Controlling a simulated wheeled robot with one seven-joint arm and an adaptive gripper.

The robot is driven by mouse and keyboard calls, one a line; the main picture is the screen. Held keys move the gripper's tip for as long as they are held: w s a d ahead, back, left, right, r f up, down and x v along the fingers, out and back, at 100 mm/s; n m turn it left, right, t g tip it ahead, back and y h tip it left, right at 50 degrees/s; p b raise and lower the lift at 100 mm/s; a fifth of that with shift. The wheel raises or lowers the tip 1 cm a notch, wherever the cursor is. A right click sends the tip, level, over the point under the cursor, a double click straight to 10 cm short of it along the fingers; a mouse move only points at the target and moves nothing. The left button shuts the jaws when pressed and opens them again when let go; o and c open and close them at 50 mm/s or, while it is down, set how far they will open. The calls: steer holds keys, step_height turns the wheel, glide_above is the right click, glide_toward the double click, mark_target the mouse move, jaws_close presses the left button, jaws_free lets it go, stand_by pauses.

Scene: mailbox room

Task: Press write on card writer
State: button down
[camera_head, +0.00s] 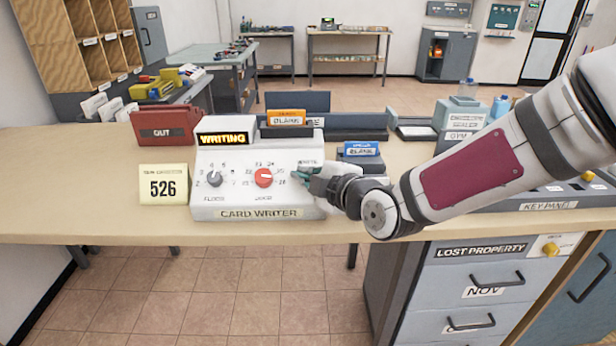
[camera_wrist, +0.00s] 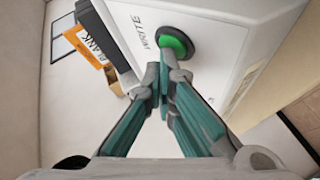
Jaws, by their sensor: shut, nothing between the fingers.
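The card writer (camera_head: 240,190) is a white box on the wooden counter, with a grey floor knob (camera_head: 214,179) and a red door knob (camera_head: 263,177). Its display (camera_head: 222,139) reads "WRITING". My gripper (camera_head: 308,172) is shut and empty at the right side of its sloped face. In the wrist view, the green write button (camera_wrist: 176,44) sits beside the word "WRITE", and my closed fingertips (camera_wrist: 165,62) are at its edge, seeming to touch it. The head view hides the button behind my gripper. An orange card (camera_head: 286,117) marked "BLANK" stands at the writer's top.
A yellow sign (camera_head: 163,186) reading "526" stands left of the writer, and a red "OUT" tray (camera_head: 166,126) is behind it. A blue-labelled holder (camera_head: 361,150) stands close behind my gripper. The key panel (camera_head: 545,199) lies at the right.

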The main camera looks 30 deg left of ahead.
steer(key=shift+s+d+r, duration=0.2)
steer(key=shift+s+r, duration=0.1)
steer(key=shift+r, duration=0.2)
steer(key=shift+r, duration=0.15)
steer(key=r+p, duration=0.1)
steer(key=s+d+r+p, duration=0.1)
steer(key=s+r+p, duration=0.1)
steer(key=r, duration=0.1)
steer(key=shift+s+d, duration=0.2)
steer(key=shift+d, duration=0.05)
steer(key=shift+f, duration=0.1)
stand_by(0.5)
steer(key=s+d+r+m+t+h+p, duration=0.1)
steer(key=d+r+m+h+p, duration=0.35)
steer(key=d, duration=0.95)
steer(key=s+d+r+m+h+p, duration=0.1)
steer(key=d+r+m+h+p, duration=0.15)
steer(key=d+m+h, duration=0.8)
steer(key=s+d+r+m+g+y+p, duration=0.1)
steer(key=s+d+r+m, duration=0.15)
steer(key=s+d, duration=0.4)
steer(key=s+d+r+m+y+p, duration=0.1)
steer(key=s+d+r, duration=0.25)
steer(key=d, duration=0.55)
steer(key=s+d+r+m+g+p, duration=0.1)
steer(key=s+d+m, duration=0.5)
steer(key=s, duration=0.8)
steer(key=shift+s+m+g+p, duration=0.25)
steer(key=shift+m+g+p, duration=0.45)
steer(key=shift+g, duration=0.3)
